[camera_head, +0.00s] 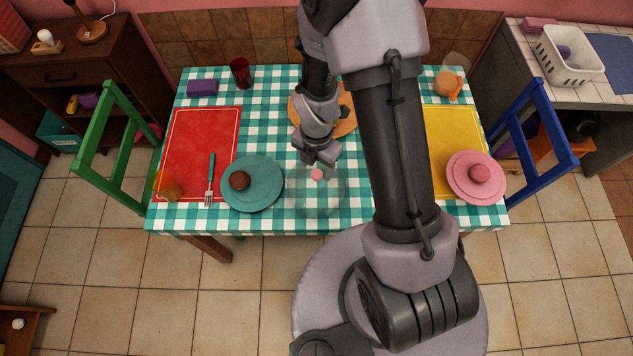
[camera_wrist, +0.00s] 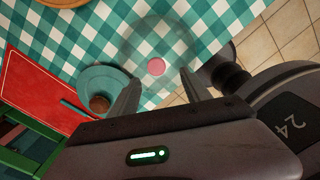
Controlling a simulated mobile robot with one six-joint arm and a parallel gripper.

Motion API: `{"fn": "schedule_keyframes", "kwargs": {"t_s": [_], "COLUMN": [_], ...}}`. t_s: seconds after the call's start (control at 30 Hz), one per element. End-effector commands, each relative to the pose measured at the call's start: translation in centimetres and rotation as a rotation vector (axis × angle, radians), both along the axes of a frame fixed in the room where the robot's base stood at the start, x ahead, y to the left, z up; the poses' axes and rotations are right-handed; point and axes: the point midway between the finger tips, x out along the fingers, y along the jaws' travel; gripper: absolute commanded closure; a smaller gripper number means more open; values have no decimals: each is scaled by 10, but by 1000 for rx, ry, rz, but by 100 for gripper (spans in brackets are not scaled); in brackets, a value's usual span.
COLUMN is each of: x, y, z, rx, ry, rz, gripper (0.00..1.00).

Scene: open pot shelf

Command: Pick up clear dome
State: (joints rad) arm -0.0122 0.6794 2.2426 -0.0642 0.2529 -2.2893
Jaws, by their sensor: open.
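The clear dome (camera_head: 320,198) is see-through, with a pink knob (camera_head: 317,174) on top. It stands near the front edge of the checked table, right of the teal plate. The cloth shows through it, and its outline is faint. The dome also shows in the wrist view (camera_wrist: 150,38), its pink knob (camera_wrist: 156,66) seen between and beyond the fingertips. My gripper (camera_head: 320,160) is open and empty, above and close to the knob. In the wrist view my gripper's fingers (camera_wrist: 158,82) are spread, with no visible contact with the knob.
A teal plate (camera_head: 262,193) with a brown knob (camera_head: 239,180) sits left of the dome. A fork (camera_head: 210,180) lies on a red mat (camera_head: 185,140). A round wooden board (camera_head: 346,126) is behind my gripper. My arm hides some table.

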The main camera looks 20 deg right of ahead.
Motion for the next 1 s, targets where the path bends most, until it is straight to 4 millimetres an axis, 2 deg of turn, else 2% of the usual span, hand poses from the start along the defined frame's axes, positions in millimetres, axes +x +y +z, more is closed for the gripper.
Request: {"fn": "schedule_keyframes", "kwargs": {"t_s": [0.1,0.2,0.3,0.47,0.57,0.77,1.0], "x": [4,6,6,6,6,6,6], "y": [-1,-1,-1,-1,-1,-1,-1], "z": [-27,-44,-50,-49,-48,-48,-48], "rx": [0,0,0,0,1,1,1], "ry": [4,3,1,0,1,1,1], "rz": [-1,-1,-1,-1,-1,-1,-1], "gripper": [44,44,44,44,60,99,100]}}
